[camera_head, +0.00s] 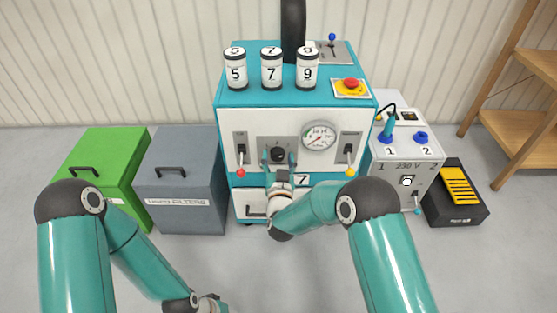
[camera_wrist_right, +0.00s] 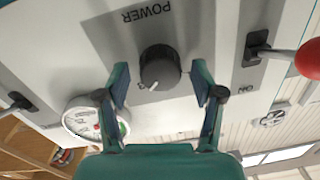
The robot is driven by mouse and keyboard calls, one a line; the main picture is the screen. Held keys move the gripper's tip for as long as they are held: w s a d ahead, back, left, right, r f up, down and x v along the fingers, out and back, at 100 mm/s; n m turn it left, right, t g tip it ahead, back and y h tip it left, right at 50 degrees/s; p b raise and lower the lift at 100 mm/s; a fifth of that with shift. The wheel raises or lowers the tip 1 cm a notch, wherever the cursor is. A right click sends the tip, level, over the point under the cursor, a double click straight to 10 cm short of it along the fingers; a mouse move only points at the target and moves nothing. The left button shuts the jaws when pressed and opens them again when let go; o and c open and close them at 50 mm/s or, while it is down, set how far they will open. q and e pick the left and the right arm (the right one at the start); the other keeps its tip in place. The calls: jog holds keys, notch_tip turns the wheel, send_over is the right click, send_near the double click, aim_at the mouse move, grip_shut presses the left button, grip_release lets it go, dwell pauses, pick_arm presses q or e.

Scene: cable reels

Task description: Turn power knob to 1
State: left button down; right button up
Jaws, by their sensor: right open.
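The black power knob (camera_head: 278,154) sits on a grey plate on the front of the teal and white machine (camera_head: 225,130). In the right wrist view the knob (camera_wrist_right: 160,66) is under the word POWER, which appears upside down. Its white mark points down and slightly left in that picture, beside a partly hidden character. My right gripper (camera_head: 279,161) is open, with one finger on each side of the knob; its fingers (camera_wrist_right: 160,82) look apart from it. My left gripper (camera_head: 210,304) is low at the frame's bottom edge, mostly cut off.
A red-tipped lever (camera_head: 241,172) and a yellow-tipped lever (camera_head: 349,172) flank the knob, with a gauge (camera_head: 318,135) close by. Numbered canisters (camera_head: 271,70) and a red emergency button (camera_head: 351,84) are on top. A 230 V box (camera_head: 395,168) stands right, grey and green bins left.

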jog(key=shift+c, duration=0.3)
jog(key=c, duration=1.1)
